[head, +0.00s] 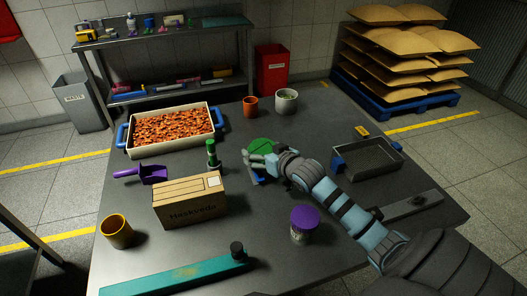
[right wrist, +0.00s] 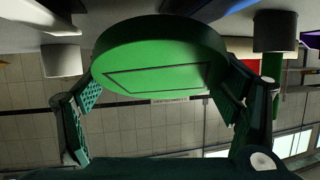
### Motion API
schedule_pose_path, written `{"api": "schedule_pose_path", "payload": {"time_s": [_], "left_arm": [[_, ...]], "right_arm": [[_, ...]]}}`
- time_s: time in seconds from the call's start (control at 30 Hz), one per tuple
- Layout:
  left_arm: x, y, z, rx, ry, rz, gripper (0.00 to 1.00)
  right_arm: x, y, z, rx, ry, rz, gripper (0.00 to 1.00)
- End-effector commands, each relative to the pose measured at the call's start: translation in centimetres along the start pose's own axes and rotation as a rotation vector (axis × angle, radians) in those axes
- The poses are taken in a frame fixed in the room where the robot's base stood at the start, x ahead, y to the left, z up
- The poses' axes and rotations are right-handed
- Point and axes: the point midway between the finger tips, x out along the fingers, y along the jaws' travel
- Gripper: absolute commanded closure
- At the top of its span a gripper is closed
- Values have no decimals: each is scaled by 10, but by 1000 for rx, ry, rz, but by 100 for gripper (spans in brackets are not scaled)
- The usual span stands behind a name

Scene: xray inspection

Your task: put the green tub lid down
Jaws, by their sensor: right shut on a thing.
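The green tub lid (head: 263,145) is at my right gripper (head: 258,160), over the middle of the table. The right wrist view shows the round green lid (right wrist: 160,58) clamped between the two fingers of this gripper (right wrist: 160,85). The lid's face with a rectangular outline is turned to that camera. In the head view my gripper hides part of the lid, and I cannot tell exactly how high it is above the table. A small blue thing shows just below the gripper, mostly hidden. My left gripper is not in view.
A purple-lidded jar (head: 304,224) is in front. A white tub (head: 286,101) and orange cup (head: 250,106) stand behind. A grey tray (head: 370,160) lies right.

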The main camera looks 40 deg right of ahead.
Motion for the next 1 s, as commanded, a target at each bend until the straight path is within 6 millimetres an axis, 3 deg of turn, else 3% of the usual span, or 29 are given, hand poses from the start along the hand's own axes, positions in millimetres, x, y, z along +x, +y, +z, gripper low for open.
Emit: {"api": "schedule_pose_path", "payload": {"time_s": [0.33, 0.37, 0.43, 0.87, 1.0], "left_arm": [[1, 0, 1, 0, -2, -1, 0], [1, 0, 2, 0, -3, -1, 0], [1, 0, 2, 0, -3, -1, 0], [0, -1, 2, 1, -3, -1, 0], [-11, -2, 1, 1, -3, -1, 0]], "right_arm": [[3, 0, 7, 0, 0, 0, 32], [3, 0, 7, 0, 0, 0, 12], [3, 0, 7, 0, 0, 0, 1], [0, 0, 0, -1, 1, 0, 0], [-26, 0, -6, -7, -4, 0, 0]]}}
